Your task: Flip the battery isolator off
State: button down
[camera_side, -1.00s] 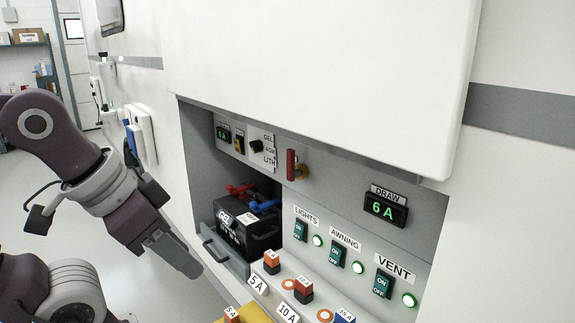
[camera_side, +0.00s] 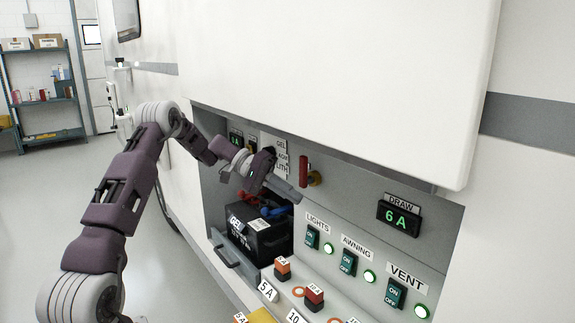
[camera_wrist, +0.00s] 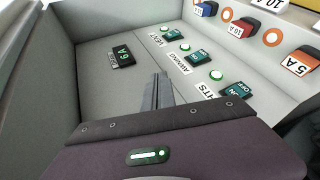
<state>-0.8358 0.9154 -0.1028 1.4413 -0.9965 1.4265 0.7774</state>
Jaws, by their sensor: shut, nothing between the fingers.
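The battery isolator shows in the side view as a red handle (camera_side: 303,170), standing upright, with a yellow part (camera_side: 314,179) beside its lower end on the grey panel. My gripper (camera_side: 296,196) is shut and empty. It reaches into the recess from the left, and its tips are just below and left of the red handle in the picture. I cannot tell whether they touch it. In the wrist view my shut fingers (camera_wrist: 160,88) point at the grey panel, and the isolator does not show there.
The draw display (camera_side: 398,218) reads 6 A. The lights (camera_side: 312,237), awning (camera_side: 348,263) and vent (camera_side: 395,292) switches have lit green lamps beside them. The battery (camera_side: 258,235) stands below my gripper. Fuses (camera_side: 313,297) line the ledge in front. The raised white hatch (camera_side: 340,90) overhangs the recess.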

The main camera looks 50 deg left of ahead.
jog(key=s+a+r+n+t, duration=0.1)
jog(key=a+r+t, duration=0.1)
jog(key=a, duration=0.7)
jog(key=s+a+r+n+t+h, duration=0.1)
jog(key=s+a+r+n+t, duration=0.1)
jog(key=a, duration=0.7)
jog(key=r+t, duration=0.1)
jog(key=t, duration=0.1)
jog(key=shift+r+t, duration=0.15)
jog(key=shift+t, duration=0.25)
jog(key=shift+s, duration=0.1)
send_near(306, 171)
jog(key=shift+w+d, duration=0.95)
jog(key=shift+w, duration=1.5)
jog(key=shift+r, duration=0.5)
